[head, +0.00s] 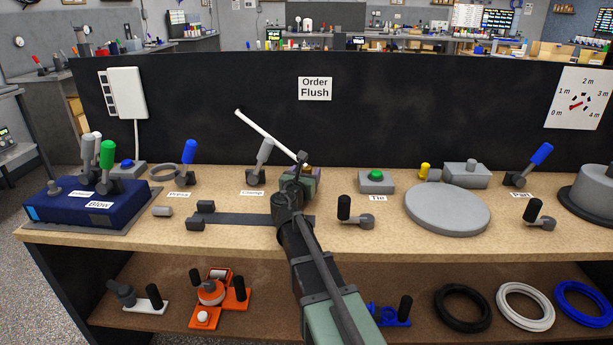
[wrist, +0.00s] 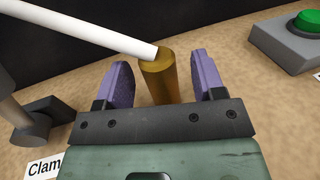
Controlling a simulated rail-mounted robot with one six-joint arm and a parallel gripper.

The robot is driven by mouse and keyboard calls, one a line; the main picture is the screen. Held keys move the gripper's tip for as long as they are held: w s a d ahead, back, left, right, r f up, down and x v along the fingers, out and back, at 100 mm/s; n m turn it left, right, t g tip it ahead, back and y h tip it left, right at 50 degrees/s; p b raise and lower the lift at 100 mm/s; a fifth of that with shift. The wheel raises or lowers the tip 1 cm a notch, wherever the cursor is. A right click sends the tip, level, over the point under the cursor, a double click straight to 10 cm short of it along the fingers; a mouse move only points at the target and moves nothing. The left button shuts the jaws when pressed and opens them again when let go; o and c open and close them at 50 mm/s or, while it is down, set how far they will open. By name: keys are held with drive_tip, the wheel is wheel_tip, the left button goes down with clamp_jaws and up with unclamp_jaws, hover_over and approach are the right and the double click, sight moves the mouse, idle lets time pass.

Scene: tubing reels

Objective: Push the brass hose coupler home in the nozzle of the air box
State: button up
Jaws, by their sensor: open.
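A brass cylinder (wrist: 158,82), which looks like the hose coupler, stands between the two purple fingers of my gripper (wrist: 160,62) in the wrist view. The gripper is open, with a gap showing on each side of the cylinder. A white tube (wrist: 80,28) runs from the left to the cylinder's top end. In the head view my gripper (head: 308,173) is over the middle of the bench, and the white tube (head: 265,132) slants up-left from it. The dark blue air box (head: 60,207), labelled Blow, is at the far left. I cannot clearly make out its nozzle.
Left of my gripper stand a grey clamp lever (head: 262,155) and a blue-handled press lever (head: 188,151). A green-button box (head: 376,181) and a grey round plate (head: 447,208) are to the right. A black panel (head: 430,110) rises behind the bench.

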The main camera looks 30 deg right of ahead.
sight(306, 166)
drive_tip(key=shift+w+d, duration=0.45)
drive_tip(key=shift+w, duration=0.1)
drive_tip(key=c, duration=1.1)
drive_tip(key=shift+o, duration=0.2)
wheel_tip(306, 166, up, 20)
drive_tip(key=p, duration=2)
